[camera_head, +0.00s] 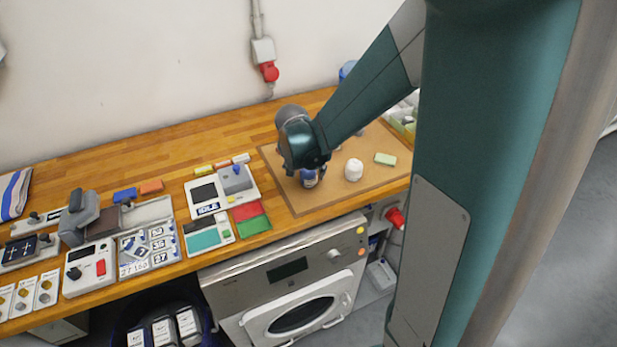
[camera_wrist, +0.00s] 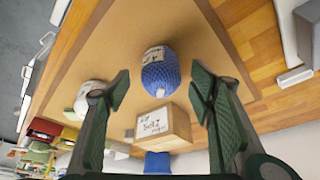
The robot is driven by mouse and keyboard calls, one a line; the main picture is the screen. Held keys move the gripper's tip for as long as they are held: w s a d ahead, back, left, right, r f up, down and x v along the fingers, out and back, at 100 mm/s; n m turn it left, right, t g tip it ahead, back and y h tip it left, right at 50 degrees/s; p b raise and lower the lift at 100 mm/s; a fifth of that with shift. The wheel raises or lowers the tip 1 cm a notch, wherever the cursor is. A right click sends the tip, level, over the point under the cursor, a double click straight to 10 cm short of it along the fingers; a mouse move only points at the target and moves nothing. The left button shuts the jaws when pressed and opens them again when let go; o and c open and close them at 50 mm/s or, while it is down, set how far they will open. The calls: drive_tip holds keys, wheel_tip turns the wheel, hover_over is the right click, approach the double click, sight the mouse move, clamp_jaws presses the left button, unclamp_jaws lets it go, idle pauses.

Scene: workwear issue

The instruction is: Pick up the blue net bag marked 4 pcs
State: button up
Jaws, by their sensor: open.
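The blue net bag (camera_wrist: 160,75) lies on the brown mat (camera_wrist: 118,52) in the wrist view, with a pale printed label on its far end that is too small to read. In the wrist view my gripper (camera_wrist: 161,85) is open, with one finger to each side of the bag's near end. No contact with the bag is visible.
A cardboard box (camera_wrist: 165,130) with a written label is close to the bag, on the gripper's side. A white bag (camera_head: 353,169) and a pale green block (camera_head: 385,159) lie to the right on the mat. Devices and colored cards fill the bench at left.

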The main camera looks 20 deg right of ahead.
sight(309, 174)
drive_tip(key=shift+x, duration=1.9)
drive_tip(key=shift+w, duration=0.1)
drive_tip(key=c, duration=1)
